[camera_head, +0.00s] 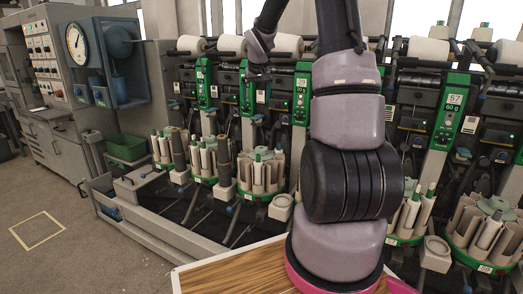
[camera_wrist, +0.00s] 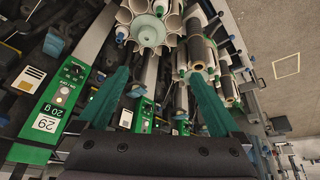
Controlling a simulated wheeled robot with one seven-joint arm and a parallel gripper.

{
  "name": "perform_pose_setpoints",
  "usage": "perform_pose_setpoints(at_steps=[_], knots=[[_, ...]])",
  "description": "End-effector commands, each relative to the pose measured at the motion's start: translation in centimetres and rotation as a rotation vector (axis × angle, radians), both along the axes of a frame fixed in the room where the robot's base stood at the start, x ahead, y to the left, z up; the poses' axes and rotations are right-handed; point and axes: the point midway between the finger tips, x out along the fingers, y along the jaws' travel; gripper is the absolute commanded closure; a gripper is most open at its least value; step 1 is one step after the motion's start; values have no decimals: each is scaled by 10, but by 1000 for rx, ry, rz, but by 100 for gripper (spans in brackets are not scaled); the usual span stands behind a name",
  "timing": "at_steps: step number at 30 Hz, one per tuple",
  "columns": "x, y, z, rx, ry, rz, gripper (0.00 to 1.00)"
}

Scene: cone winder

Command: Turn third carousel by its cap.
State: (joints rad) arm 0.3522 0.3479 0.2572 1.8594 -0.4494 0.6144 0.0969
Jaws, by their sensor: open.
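The third carousel from the left (camera_head: 272,180) holds pale upright tubes in a ring, below the winder heads. The wrist view shows a carousel of pale tubes with a round pale-green cap (camera_wrist: 149,31) at the top middle; it looks like the same one. My gripper (camera_wrist: 159,73) is open and empty. Its two teal fingers point toward the carousels, with the cap beyond and between their tips, apart from them. In the head view my gripper (camera_head: 258,76) is high in front of the machine, above the third carousel; its fingers are hard to make out there.
A neighbouring carousel (camera_wrist: 200,57) with brown tubes lies right of the cap. Green numbered panels (camera_head: 301,97) and white cones (camera_head: 231,43) line the machine. More carousels stand at right (camera_head: 485,240). A wooden tabletop (camera_head: 225,272) is in front. Floor at left is clear.

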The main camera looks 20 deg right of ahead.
Motion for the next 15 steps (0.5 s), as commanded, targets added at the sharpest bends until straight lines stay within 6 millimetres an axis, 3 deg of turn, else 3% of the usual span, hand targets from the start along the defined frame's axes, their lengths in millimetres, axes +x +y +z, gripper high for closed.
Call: perform_pose_setpoints(at_steps=[1, 3, 9, 15], knots=[[19, -13, -30, 6, 17, 5, 0], [41, -28, -63, 11, 25, 18, 0], [81, -61, -144, 36, 34, 39, 0], [95, -75, -183, 50, 33, 46, 0]])
